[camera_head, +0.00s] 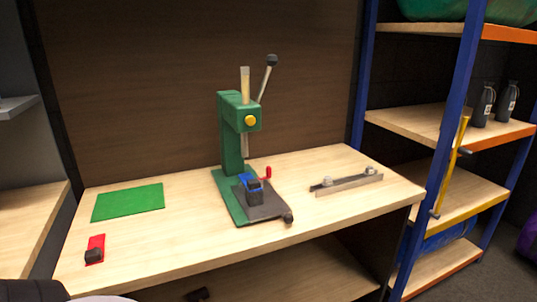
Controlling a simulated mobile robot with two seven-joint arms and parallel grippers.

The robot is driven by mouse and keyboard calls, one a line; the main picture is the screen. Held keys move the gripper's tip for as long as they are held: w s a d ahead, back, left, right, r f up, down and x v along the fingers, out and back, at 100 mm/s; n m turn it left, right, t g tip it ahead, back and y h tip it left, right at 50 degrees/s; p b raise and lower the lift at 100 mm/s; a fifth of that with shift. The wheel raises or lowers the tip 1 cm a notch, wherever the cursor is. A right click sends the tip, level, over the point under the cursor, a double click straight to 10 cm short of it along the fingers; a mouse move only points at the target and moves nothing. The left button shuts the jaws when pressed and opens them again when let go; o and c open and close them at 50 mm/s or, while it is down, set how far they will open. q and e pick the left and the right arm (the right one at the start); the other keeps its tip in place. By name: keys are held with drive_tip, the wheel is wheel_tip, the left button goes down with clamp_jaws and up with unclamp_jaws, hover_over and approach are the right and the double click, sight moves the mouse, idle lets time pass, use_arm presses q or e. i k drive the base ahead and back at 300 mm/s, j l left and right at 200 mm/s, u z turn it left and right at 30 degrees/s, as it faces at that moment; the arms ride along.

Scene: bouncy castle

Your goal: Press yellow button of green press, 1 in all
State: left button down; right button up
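The green press (230,140) stands upright near the middle of the wooden workbench (170,245). Its round yellow button (250,120) is on the upper head and is uncovered. A lever with a black knob (271,60) rises from the head and tilts right. A small blue and dark vise with a red handle (266,173) sits on the dark plate (265,208) at the press's foot. Neither of my grippers is in view, and nothing touches the button.
A green mat (128,202) lies at the bench's left, with a red and black item (95,249) in front. A metal bar with knobs (347,183) lies right of the press. A blue-post shelf (455,120) stands right. The front middle of the bench is clear.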

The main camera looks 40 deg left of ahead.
sight(250, 120)
drive_tip(key=u, duration=1.6)
